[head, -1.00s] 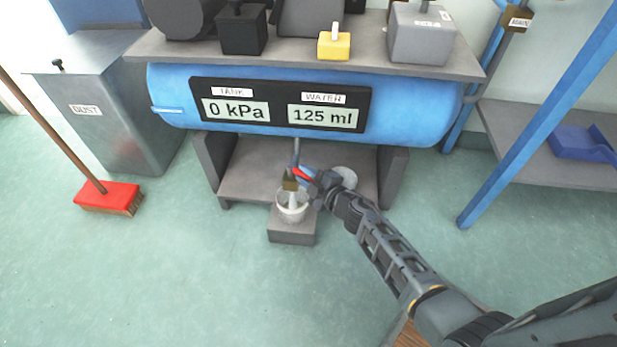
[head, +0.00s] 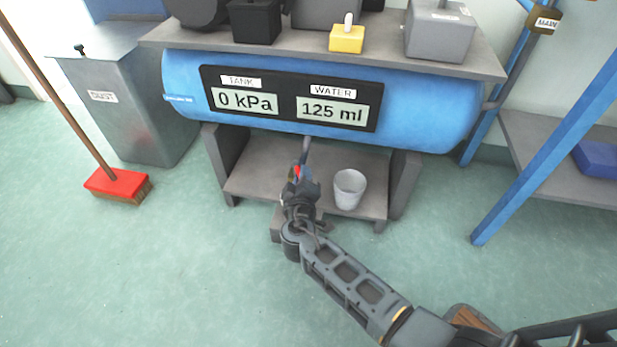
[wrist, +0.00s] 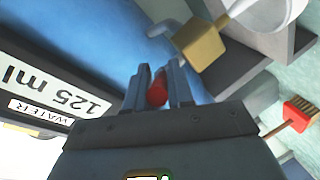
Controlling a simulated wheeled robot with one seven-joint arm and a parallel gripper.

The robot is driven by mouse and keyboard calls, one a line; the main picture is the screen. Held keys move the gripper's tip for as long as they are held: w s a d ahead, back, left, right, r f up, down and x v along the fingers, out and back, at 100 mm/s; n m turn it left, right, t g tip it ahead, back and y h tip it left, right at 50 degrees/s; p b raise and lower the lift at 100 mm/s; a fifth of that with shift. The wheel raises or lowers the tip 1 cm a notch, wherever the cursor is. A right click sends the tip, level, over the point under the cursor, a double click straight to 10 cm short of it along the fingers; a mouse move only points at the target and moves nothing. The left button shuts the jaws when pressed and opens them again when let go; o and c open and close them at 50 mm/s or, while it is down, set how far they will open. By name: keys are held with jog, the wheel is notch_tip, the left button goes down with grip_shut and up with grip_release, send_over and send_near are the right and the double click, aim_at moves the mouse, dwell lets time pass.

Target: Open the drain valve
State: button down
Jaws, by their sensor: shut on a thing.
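The drain valve hangs on a pipe (head: 306,148) below the blue tank. Its brass body (wrist: 200,43) shows in the wrist view; in the head view my gripper (head: 297,178) mostly hides it. The red lever (wrist: 157,90) sits between my two fingers (wrist: 157,84), and my gripper is shut on it. A bit of red also shows at my gripper in the head view. A pale container (wrist: 268,12) is near the valve's outlet in the wrist view. The tank display (head: 244,100) reads 0 kPa and the water display (head: 331,110) reads 125 ml.
A white-grey bucket (head: 349,190) stands on the lower shelf, right of my gripper. A dust bin (head: 135,115) and a red broom (head: 118,184) are at the left. A blue post (head: 540,150) rises at the right.

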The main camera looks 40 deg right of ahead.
jog(key=shift+w+a+m+g+h, duration=0.35)
jog(key=shift+m+g+h, duration=0.4)
jog(key=shift+m+g, duration=0.35)
jog(key=shift+w+a+m+g+h, duration=0.2)
jog(key=shift+a+m+g+h, duration=0.25)
jog(key=shift+m+g+h, duration=0.45)
jog(key=shift+w+a+m+g+h, duration=0.35)
jog(key=shift+m+g+h, duration=0.2)
jog(key=shift+m+g, duration=0.65)
jog(key=shift+s+a+f+g, duration=0.1)
jog(key=shift+g, duration=0.3)
jog(key=c, duration=1.1)
grip_release()
jog(key=shift+p+v, duration=0.95)
jog(key=shift+v, duration=2.95)
